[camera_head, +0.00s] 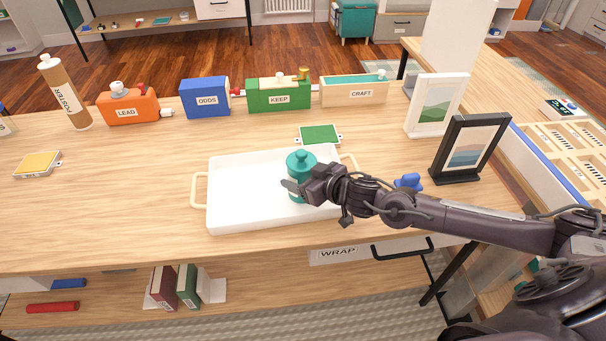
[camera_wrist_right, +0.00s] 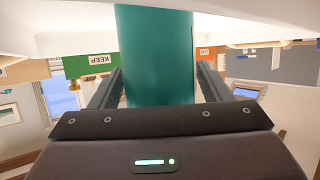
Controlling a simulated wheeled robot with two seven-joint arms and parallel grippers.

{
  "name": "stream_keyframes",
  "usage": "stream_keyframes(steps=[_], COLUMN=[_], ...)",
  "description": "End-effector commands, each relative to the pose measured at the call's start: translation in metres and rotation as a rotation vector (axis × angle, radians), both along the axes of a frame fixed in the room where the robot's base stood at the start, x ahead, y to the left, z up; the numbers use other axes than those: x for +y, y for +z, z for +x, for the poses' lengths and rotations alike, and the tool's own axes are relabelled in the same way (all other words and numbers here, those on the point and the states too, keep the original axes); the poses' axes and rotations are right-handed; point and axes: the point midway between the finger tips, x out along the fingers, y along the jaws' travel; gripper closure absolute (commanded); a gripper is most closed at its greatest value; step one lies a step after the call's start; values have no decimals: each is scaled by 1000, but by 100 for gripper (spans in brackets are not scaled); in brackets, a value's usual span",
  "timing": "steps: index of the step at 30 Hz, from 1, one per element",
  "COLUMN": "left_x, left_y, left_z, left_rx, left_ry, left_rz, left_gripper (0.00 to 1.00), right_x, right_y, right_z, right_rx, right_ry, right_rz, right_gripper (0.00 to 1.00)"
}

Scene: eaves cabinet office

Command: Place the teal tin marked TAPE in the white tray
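The teal tin (camera_head: 299,163) is upright with a round knob on its lid, over the right half of the white tray (camera_head: 240,218). Its base is at or very close to the tray floor; I cannot tell whether it touches. Its TAPE label does not show. My right gripper (camera_head: 293,188) reaches in from the right, low on the tin. In the right wrist view, which is upside down, its two fingers (camera_wrist_right: 158,85) lie against both sides of the tin (camera_wrist_right: 155,50). My left gripper is not in view.
Behind the tray stand the orange LEAD box (camera_head: 130,106), blue ODDS box (camera_head: 205,98), green KEEP box (camera_head: 278,95) and CRAFT box (camera_head: 352,91). A green pad (camera_head: 320,134) lies behind the tray. Picture frames (camera_head: 470,147) and a blue object (camera_head: 408,181) stand right. The tray's left half is empty.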

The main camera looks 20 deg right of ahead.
Motion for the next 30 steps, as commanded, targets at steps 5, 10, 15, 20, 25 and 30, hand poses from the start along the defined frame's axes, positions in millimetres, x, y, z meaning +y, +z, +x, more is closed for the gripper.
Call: stream_keyframes(steps=[5, 10, 15, 20, 25, 30], left_x=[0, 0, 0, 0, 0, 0], left_y=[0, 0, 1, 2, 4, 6], left_z=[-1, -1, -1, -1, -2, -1], left_rx=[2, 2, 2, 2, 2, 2], left_ry=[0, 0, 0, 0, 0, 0], left_rz=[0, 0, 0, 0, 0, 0], left_gripper=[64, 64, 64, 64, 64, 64], right_x=[0, 0, -4, -12, -23, -31], right_y=[0, 1, 5, 15, 28, 40], right_z=[0, 0, -7, -31, -61, -84], right_rx=[0, 0, 1, 3, 5, 3], right_ry=[0, 0, -1, 1, 1, 2], right_rz=[0, 0, -2, -6, -8, -6], right_gripper=[16, 16, 16, 16, 16, 16])
